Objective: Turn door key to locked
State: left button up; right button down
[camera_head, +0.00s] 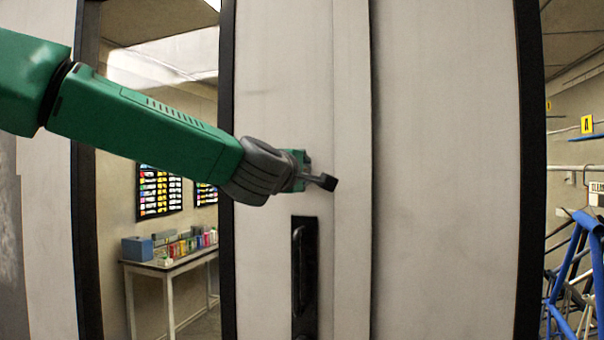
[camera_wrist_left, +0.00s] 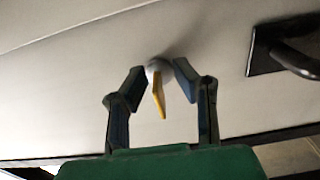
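A yellow key (camera_wrist_left: 158,98) sits in a round grey lock (camera_wrist_left: 158,67) on the pale door (camera_head: 270,100). My left gripper (camera_wrist_left: 160,82) is open, with one finger on each side of the key and lock. Gaps show between the fingers and the key, so it is not gripped. In the head view the left gripper (camera_head: 322,182) is up against the door panel, above the handle, and the key is hidden behind it. My right gripper is in neither view.
A black door handle on a dark plate (camera_head: 303,270) is below the gripper; it also shows in the wrist view (camera_wrist_left: 290,60). A table (camera_head: 170,265) with coloured cans stands behind the left window. Blue frames (camera_head: 575,260) hang at the far right.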

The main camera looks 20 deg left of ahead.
pick_arm(q)
jog(key=s, duration=1.1)
jog(key=shift+s+a, duration=0.2)
jog(key=shift+s, duration=0.2)
jog(key=shift+f, duration=0.1)
